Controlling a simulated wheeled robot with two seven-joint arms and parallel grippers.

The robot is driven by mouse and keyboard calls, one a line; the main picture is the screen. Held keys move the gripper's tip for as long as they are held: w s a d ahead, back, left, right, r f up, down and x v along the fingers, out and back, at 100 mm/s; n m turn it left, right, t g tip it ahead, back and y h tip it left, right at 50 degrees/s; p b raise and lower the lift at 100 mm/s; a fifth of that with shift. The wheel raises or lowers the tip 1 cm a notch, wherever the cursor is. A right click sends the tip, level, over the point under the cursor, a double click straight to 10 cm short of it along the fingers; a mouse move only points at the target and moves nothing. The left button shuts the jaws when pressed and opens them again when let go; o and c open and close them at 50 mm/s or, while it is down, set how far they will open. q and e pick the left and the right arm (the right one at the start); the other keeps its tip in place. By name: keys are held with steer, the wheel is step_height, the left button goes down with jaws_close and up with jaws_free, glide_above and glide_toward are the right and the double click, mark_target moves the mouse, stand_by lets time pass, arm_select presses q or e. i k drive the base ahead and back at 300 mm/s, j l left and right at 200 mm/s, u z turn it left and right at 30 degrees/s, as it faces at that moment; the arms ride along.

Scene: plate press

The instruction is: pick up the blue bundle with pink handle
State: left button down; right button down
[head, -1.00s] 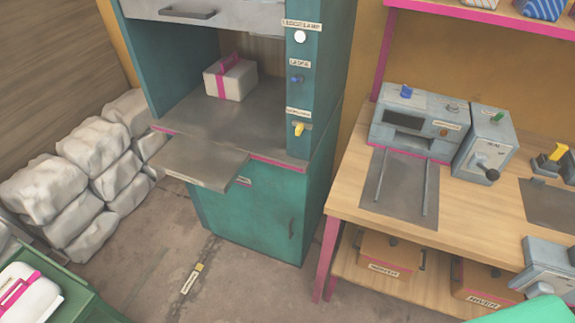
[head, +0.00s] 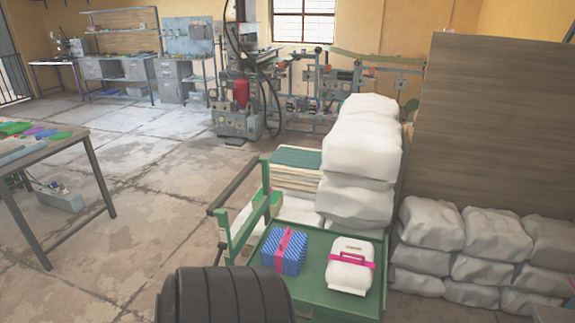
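The blue bundle (head: 284,250) is a blue patterned block with a pink band and handle over its top. It sits on the left part of a green cart top (head: 309,297), near the cart's rail. A white bundle with a pink handle (head: 350,266) sits just to its right, with a small gap between them. A dark ribbed part, which looks like one of my arms, rises at the bottom centre in front of the cart. Neither gripper's fingers show.
A green cart frame with a dark push bar (head: 236,184) stands left of the bundles. White sacks (head: 361,150) are piled behind, and more sacks (head: 470,240) line the right. A table (head: 60,150) is at the left. Open floor (head: 150,200) lies between table and cart.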

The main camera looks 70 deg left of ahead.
mark_target(285, 250)
steer(key=j+u, duration=0.1)
steer(key=u, duration=2.2)
steer(key=i+j+z, duration=0.15)
steer(key=j+z, duration=0.15)
steer(key=i+j+z, duration=0.1)
steer(key=j+z, duration=0.55)
steer(key=i, duration=0.05)
